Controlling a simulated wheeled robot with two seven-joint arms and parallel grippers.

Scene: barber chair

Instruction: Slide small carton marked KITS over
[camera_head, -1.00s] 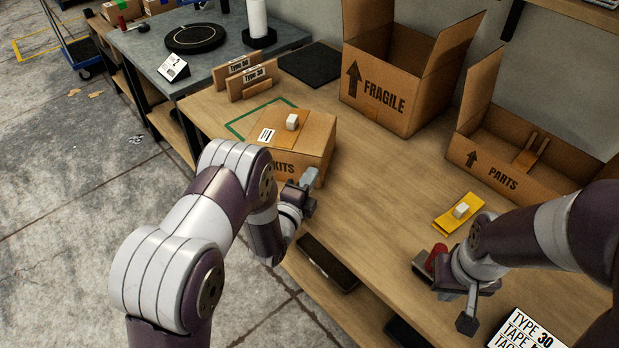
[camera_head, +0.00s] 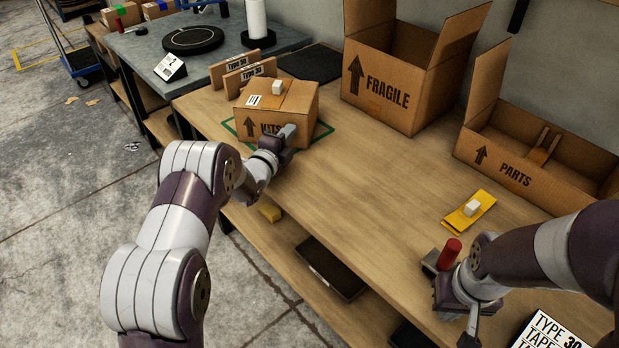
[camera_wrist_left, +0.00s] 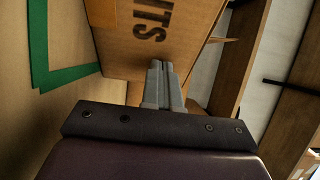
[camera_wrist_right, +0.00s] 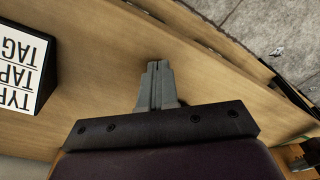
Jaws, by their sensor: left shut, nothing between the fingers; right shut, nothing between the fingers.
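The small KITS carton (camera_head: 303,112) stands on the bench inside a green taped outline (camera_head: 322,134), with green showing at its left and right. A small white block (camera_head: 278,87) sits on its top. My left gripper (camera_head: 288,133) is shut and empty at the carton's front face, by the lettering. In the left wrist view its closed fingertips (camera_wrist_left: 160,66) are at or very near the carton's face (camera_wrist_left: 150,50); I cannot tell whether they touch. My right gripper (camera_wrist_right: 157,66) is shut and empty over the bench's front right.
Type 30 boards (camera_head: 248,75) are behind the carton. A yellow pad with a white block (camera_head: 468,210), a red cylinder (camera_head: 449,253) and a label sign (camera_head: 548,330) are at right. The bench middle is clear.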

